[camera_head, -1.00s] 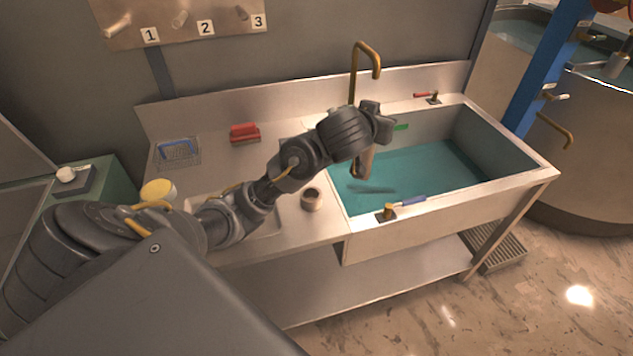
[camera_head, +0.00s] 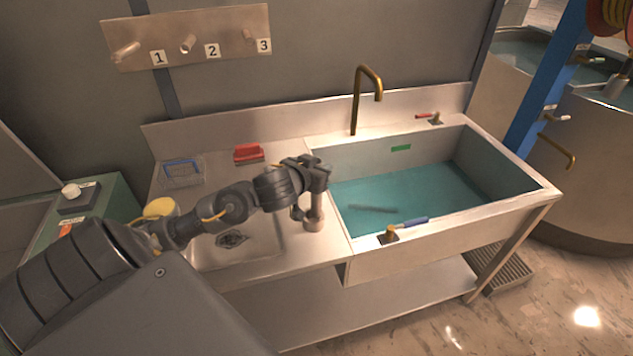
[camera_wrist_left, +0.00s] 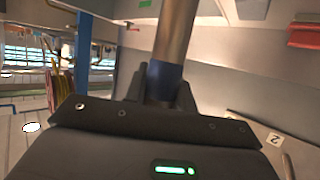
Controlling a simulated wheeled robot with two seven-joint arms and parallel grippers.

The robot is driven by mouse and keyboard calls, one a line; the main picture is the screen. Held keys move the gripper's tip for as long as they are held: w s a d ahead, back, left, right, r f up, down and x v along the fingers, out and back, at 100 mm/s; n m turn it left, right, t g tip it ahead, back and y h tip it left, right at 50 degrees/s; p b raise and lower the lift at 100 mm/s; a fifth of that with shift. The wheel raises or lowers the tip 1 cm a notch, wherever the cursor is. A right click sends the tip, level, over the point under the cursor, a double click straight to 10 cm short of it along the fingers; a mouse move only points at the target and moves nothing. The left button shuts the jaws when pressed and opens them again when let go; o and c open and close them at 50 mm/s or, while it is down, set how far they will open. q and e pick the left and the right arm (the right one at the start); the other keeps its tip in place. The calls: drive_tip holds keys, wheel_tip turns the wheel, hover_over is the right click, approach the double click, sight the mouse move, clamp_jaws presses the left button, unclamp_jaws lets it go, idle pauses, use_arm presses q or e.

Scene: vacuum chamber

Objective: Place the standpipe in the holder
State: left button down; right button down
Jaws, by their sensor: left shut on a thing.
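My left gripper (camera_head: 308,192) is over the counter, left of the sink basin. It is shut on the standpipe (camera_head: 316,205), which hangs down close to upright. In the left wrist view the standpipe (camera_wrist_left: 173,35) is a grey metal tube with a dark blue band, gripped between the two fingers (camera_wrist_left: 160,88). The standpipe's lower end lines up with the holder in the head view. I cannot tell whether it is inside or just above. The holder's opening is hidden. My right gripper is out of view.
The sink basin (camera_head: 440,205) with teal liquid is right of the holder, with a blue-handled valve (camera_head: 405,228) on its front rim. A small sunken sink (camera_head: 225,252) is left. A tall brass tap (camera_head: 357,100) and a red brush (camera_head: 249,153) stand behind.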

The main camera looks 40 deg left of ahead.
use_arm(q)
drive_tip(key=shift+s+a+f+b, duration=0.1)
drive_tip(key=shift+a+f+b, duration=0.1)
drive_tip(key=shift+f+b, duration=0.65)
drive_tip(key=shift+s+a+f+b, duration=0.15)
drive_tip(key=shift+f+b, duration=0.35)
drive_tip(key=shift+f, duration=0.65)
drive_tip(key=c, duration=1.1)
unclamp_jaws()
drive_tip(key=shift+c, duration=0.2)
drive_tip(key=p+v, duration=0.7)
drive_tip(key=v, duration=0.5)
drive_tip(key=shift+r+p, duration=0.25)
drive_tip(key=shift+p, duration=0.15)
